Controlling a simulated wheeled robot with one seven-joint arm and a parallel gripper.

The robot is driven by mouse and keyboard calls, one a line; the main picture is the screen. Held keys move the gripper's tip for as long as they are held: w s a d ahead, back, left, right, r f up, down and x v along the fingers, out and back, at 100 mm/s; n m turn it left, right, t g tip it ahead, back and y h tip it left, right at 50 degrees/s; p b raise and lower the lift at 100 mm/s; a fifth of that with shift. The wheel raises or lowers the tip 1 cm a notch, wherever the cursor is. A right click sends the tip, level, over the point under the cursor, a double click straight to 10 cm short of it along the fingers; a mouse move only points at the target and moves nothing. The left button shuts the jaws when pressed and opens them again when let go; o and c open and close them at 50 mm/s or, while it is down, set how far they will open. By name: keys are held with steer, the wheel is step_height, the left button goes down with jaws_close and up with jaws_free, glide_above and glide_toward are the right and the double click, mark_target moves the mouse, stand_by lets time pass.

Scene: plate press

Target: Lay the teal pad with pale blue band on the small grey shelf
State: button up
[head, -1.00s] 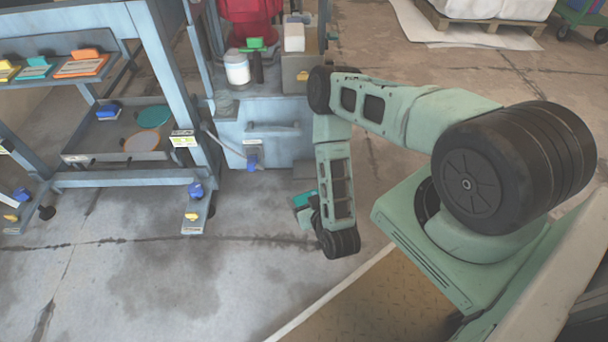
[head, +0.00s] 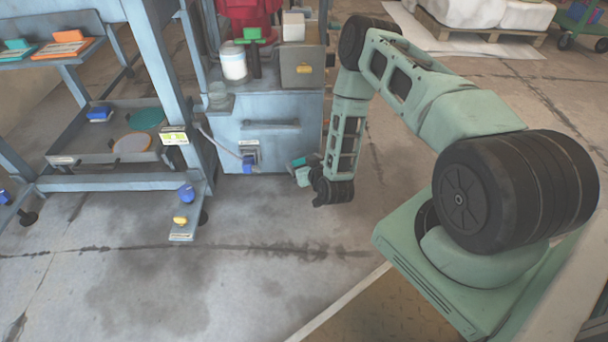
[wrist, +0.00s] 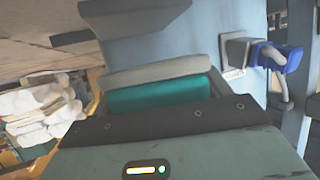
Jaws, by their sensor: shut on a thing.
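My gripper (head: 308,180) is shut on the teal pad (head: 300,161), low in front of the blue-grey cabinet. In the wrist view the teal pad (wrist: 160,95) shows between the jaws, partly hidden by them; I cannot make out its pale blue band. A small grey shelf (head: 270,125) juts from the cabinet front, up and left of my gripper in the head view. A grey ledge (wrist: 120,22) near the top of the wrist view looks like the same shelf. The pad is apart from it.
A blue handle (head: 249,162) sticks out of the cabinet left of my gripper. A white jar (head: 233,65) and a grey box (head: 302,66) stand on the cabinet top. A grey tray (head: 62,148) is at left. The floor in front is clear.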

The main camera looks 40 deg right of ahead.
step_height(320, 180, down, 4)
steer(key=b, duration=0.3)
steer(key=shift+w+d+b, duration=0.1)
steer(key=shift+w+b, duration=0.05)
steer(key=shift+b, duration=0.35)
steer(key=shift+r, duration=0.1)
steer(key=o, duration=1)
